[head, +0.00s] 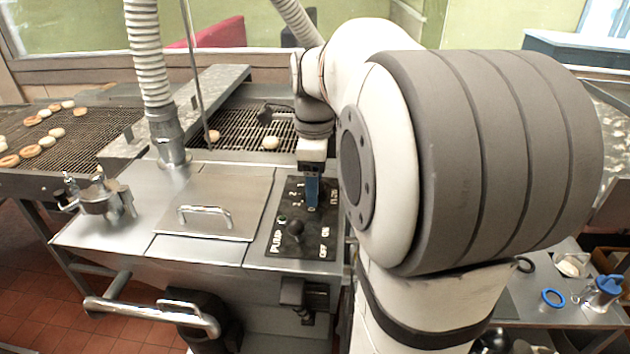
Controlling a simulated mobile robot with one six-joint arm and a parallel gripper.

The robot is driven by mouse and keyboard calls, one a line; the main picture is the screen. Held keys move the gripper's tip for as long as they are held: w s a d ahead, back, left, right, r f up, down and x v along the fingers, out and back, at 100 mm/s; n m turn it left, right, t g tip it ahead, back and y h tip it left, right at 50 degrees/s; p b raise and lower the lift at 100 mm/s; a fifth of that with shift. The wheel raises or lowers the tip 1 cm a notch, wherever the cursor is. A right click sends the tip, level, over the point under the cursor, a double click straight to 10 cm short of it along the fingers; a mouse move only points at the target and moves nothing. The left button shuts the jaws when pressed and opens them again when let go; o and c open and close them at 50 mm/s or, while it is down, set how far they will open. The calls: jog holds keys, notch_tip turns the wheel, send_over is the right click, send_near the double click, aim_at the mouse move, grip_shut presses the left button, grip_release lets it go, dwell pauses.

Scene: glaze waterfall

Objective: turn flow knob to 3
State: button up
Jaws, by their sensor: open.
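The black control panel (269,243) is on the steel machine top, left of my arm. White numerals and a partly covered label run along its upper part, around the place where my gripper is. The flow knob is hidden behind my gripper there, so its setting cannot be read. My gripper (312,203) points down over the upper right of the panel, with a blue part showing at its end. It is open; whether it is around the knob or touching it cannot be told. A dark pump knob (295,229) stands nearer, beside PUMP, OFF and ON lettering.
A steel lid with a handle (205,213) lies left of the panel. A ribbed hose (147,60) rises behind it. Wire conveyors (85,135) carry several doughnuts. A metal valve fitting (98,197) is at the left edge. A side table with a blue-lidded jar (607,290) is at right.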

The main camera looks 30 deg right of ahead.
notch_tip(320, 180, up, 8)
jog(key=shift+f, duration=0.25)
dwell(0.5)
